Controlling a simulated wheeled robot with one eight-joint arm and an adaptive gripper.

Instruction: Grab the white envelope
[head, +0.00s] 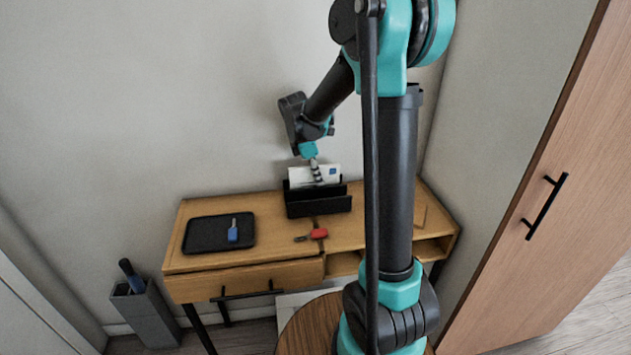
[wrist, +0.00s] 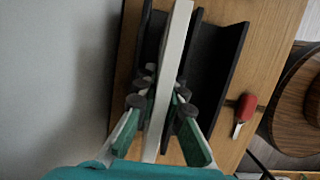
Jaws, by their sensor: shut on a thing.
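The white envelope (head: 326,174) stands upright in a black letter holder (head: 304,209) on the wooden desk in the head view. A blue mark shows near its upper right corner. In the wrist view the envelope (wrist: 172,65) is seen edge-on, as a pale strip running between my fingers, with dark walls of the holder (wrist: 212,60) beside it. My gripper (head: 316,168) is at the envelope's top edge. In the wrist view my gripper (wrist: 165,100) is shut on the envelope, one finger on each side. The envelope's lower part is hidden by the holder.
A black tray (head: 200,243) with a blue-handled item (head: 233,232) lies on the desk's left. A red-handled key-like item (head: 318,234) lies in front of the holder, also in the wrist view (wrist: 246,107). A wall stands close behind; a wooden cabinet (head: 590,150) is at right.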

